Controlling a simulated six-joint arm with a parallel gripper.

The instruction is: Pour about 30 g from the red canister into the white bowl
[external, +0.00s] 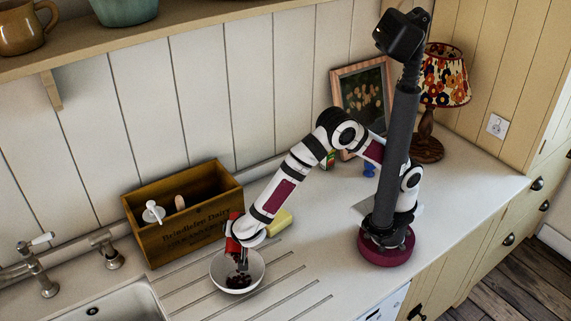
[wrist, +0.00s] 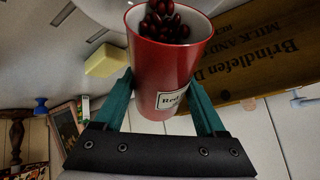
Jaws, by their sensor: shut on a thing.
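My gripper (wrist: 163,78) is shut on the red canister (wrist: 160,65), with one teal finger on each side. The canister has a pale label, partly cut off from view, and dark red bean-like pieces (wrist: 160,22) at its mouth. In the external view the red canister (external: 231,226) is tilted over the white bowl (external: 220,281), partly hidden by my arm. Dark pieces (external: 239,281) lie in the bottom of the bowl, and more dark pieces show between the canister and the bowl.
A wooden crate (external: 190,228) with a white pump bottle (external: 153,212) stands behind the bowl. A yellow block (external: 280,223) lies beside my wrist. The sink (external: 110,304) and taps are at left. A lamp (external: 443,80) and picture frame (external: 364,91) stand at the back right.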

